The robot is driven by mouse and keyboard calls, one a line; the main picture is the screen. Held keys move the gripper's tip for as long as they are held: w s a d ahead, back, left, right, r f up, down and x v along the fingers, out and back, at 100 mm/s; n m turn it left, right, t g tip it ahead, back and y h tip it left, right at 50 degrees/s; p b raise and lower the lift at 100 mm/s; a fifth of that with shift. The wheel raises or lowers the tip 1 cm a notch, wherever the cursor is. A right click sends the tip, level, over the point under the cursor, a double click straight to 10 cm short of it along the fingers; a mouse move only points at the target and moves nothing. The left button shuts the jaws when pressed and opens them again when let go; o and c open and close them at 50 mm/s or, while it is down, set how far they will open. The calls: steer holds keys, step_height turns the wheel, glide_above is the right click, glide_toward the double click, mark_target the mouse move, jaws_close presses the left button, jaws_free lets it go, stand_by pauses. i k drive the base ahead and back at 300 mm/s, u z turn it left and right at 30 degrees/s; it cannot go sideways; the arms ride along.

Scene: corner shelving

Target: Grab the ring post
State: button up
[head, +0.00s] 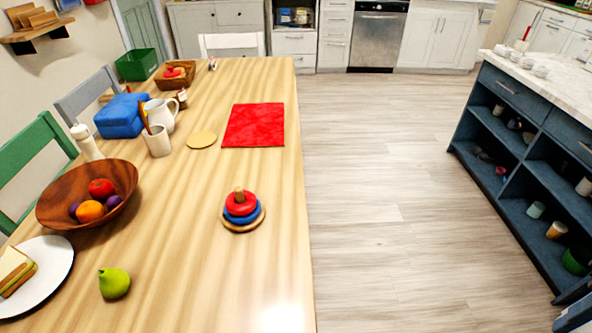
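The ring post (240,208) stands upright on the wooden table, near the table's right edge in the head view. It has a round wooden base, a blue ring above it, a red ring on top and a short wooden peg sticking up through the rings. Nothing touches it, and the tabletop around it is clear. My gripper is not in view.
On the wooden table (180,260), a green pear (114,283) and a fruit bowl (58,212) lie left of the post. A red cloth (254,125), cork disc (201,139) and mug (157,141) are farther back. Open floor (380,200) separates table and blue shelving (480,120).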

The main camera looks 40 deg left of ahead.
mark_target(239, 192)
steer(key=i, duration=1.7)
steer(key=u, duration=3.8)
steer(key=i, duration=0.5)
steer(key=z, duration=0.1)
